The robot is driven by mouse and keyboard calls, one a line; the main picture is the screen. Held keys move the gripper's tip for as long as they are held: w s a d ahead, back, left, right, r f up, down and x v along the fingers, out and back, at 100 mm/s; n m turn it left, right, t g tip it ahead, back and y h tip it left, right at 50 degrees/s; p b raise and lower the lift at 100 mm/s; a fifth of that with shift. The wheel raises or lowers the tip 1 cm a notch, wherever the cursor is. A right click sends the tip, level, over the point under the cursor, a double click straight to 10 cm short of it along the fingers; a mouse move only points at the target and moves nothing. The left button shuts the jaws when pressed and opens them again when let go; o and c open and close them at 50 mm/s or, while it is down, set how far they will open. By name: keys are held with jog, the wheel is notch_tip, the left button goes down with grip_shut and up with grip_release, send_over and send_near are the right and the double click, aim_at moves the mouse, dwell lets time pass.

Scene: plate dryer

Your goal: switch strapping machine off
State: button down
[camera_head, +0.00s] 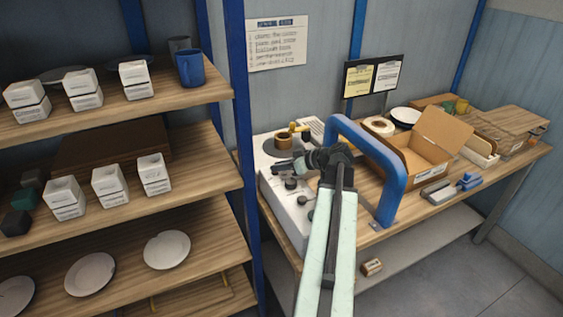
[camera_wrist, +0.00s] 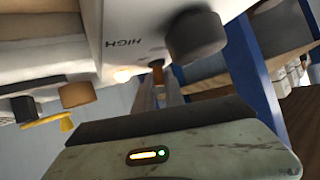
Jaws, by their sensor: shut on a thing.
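The strapping machine (camera_head: 299,215) is a pale box on the workbench with dark knobs and a blue arch (camera_head: 376,152). My gripper (camera_head: 273,168) is at the machine's left end, by its panel. In the wrist view the panel (camera_wrist: 128,22) is close, with a dark knob (camera_wrist: 195,38) beside the word HIGH and a small glowing light. My gripper (camera_wrist: 158,92) is shut on a small orange-brown switch (camera_wrist: 157,70) beside that light. Which way the switch is set cannot be told, as the fingers partly hide it.
A shelf (camera_head: 200,187) with white boxes, plates and a blue mug (camera_head: 190,68) stands at left, near the machine. A blue post (camera_head: 240,100) stands between them. An open cardboard box (camera_head: 425,160) and a blue-handled tool (camera_head: 468,182) lie on the bench at right.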

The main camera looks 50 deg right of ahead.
jog(key=h+p, duration=0.1)
jog(key=a+n+g+h+p, duration=0.1)
jog(key=shift+w+a+r+p, duration=0.15)
jog(key=shift+a+r+p, duration=0.15)
jog(key=shift+p, duration=0.1)
jog(key=shift+w+a+f+n+g+h+p, duration=0.1)
jog(key=shift+a+f+n+g+h+p, duration=0.05)
jog(key=shift+n+g+h+p, duration=0.25)
jog(key=shift+w+a+f+n+g+h+p, duration=0.15)
jog(key=shift+n+g+h+p, duration=0.15)
jog(key=shift+h, duration=0.2)
jog(key=c, duration=1.4)
grip_release()
jog(key=shift+r, duration=0.1)
